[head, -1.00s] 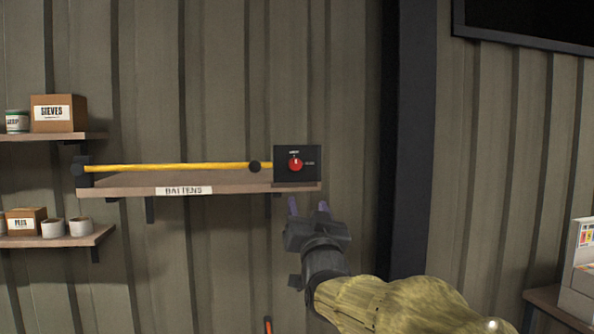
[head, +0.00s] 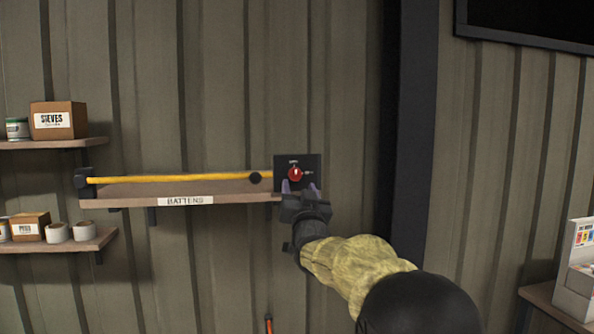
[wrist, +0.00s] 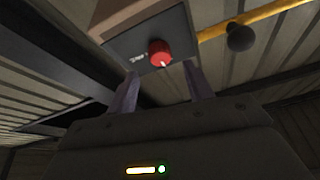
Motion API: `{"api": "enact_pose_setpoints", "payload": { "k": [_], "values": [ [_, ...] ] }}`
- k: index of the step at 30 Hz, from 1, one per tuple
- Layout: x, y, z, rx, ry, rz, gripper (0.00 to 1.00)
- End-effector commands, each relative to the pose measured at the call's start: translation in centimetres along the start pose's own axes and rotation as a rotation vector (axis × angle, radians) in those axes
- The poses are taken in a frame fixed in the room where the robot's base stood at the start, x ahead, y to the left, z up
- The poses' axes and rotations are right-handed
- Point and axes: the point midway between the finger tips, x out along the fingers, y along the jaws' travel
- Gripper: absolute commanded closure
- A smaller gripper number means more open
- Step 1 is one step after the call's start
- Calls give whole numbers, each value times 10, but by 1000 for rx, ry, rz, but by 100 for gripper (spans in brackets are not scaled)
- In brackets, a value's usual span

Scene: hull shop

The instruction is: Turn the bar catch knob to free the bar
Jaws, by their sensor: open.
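The bar catch knob (head: 295,174) is red with a pale pointer mark, set on a dark square plate (head: 313,164) at the right end of the battens shelf. In the head view its pointer is roughly upright. The yellow bar (head: 180,179) runs level from the plate to a dark bracket at left, with a black ball knob (head: 255,178) near its right end. My gripper (head: 299,187) is open and empty, just below the red knob. In the wrist view the knob (wrist: 160,52) is beyond the two fingertips (wrist: 162,75), apart from them.
The battens shelf (head: 235,197) lies under the bar. Shelves at left hold boxes (head: 58,120) and tins (head: 57,232). A dark post (head: 408,130) stands to the right of the plate.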

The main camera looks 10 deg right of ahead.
Motion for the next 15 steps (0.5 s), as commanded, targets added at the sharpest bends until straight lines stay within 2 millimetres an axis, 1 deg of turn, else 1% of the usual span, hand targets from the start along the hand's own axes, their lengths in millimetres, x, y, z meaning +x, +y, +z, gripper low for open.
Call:
{"api": "enact_pose_setpoints", "payload": {
  "k": [1,6,10,15],
  "values": [
    [11,0,-3,0,-2,1,48],
    [36,0,-3,0,0,0,48],
    [47,0,-1,0,-1,0,48],
    [50,0,0,0,0,0,48]
  ]
}}
